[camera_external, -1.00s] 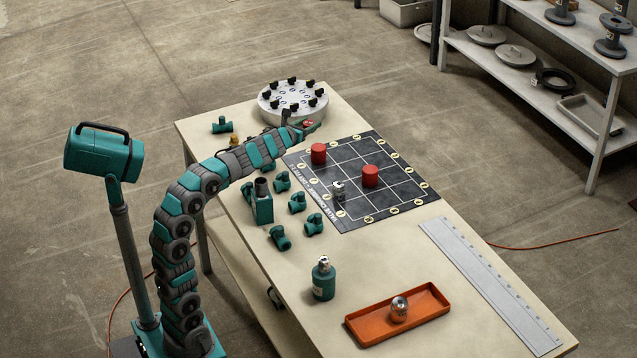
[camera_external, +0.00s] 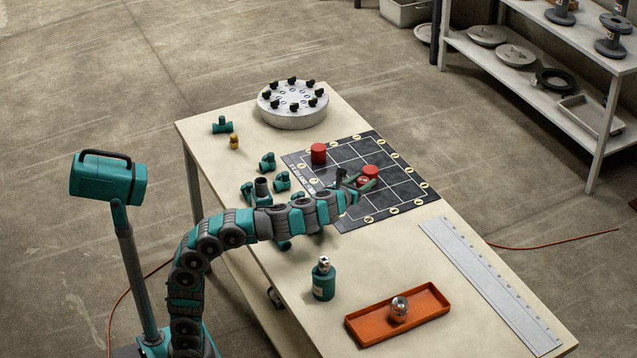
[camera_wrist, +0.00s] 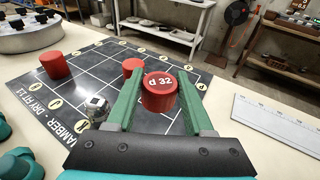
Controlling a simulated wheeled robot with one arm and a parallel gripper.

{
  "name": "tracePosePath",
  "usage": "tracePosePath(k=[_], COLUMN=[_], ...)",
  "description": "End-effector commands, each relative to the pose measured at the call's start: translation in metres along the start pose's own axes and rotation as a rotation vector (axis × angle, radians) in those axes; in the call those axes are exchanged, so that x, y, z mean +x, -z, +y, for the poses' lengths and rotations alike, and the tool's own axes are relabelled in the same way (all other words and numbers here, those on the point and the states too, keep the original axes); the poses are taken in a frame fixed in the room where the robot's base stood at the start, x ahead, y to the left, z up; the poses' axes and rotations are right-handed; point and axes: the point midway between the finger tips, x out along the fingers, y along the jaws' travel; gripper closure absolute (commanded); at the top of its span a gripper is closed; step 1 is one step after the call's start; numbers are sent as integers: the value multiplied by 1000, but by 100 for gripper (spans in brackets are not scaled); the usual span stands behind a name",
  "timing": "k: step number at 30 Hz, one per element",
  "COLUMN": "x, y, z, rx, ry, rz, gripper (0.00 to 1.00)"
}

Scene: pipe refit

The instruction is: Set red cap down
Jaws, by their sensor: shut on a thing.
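My gripper (camera_external: 362,182) is shut on a red cap marked "d 32" (camera_wrist: 159,100), which sits between its two green fingers. In the outside view the held cap hangs over the middle of the dark gridded board (camera_external: 400,158). Two more red caps stand on the board: one near its far left corner (camera_external: 318,153), also in the wrist view (camera_wrist: 54,66), and one near the centre (camera_external: 370,170), just beyond the held cap in the wrist view (camera_wrist: 132,67). The gap between held cap and board cannot be judged.
A small silver fitting (camera_wrist: 97,107) stands on the board left of my fingers. Green pipe fittings (camera_external: 267,162) lie left of the board. A round white fixture (camera_external: 292,105), a green bottle (camera_external: 323,280), an orange tray (camera_external: 430,303) and a steel ruler (camera_external: 485,280) surround it. The board's right cells look clear.

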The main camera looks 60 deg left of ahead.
Motion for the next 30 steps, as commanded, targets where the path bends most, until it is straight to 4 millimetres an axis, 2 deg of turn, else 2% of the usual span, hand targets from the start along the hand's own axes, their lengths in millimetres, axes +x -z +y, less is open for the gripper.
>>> tracePosePath(k=[2, 7, 15, 20, 27, 30], x=[-4, -5, 4, 6, 13, 14], y=[5, 13, 55, 68, 100, 105], z=[-6, -8, -5, -7, -6, -7], rx=[-1, 0, 1, 0, 1, 0], ry=[-3, -18, -23, -19, -20, -19], rz=[-1, -2, -1, -1, -1, 0], gripper=[100, 100, 100, 100, 100, 100])
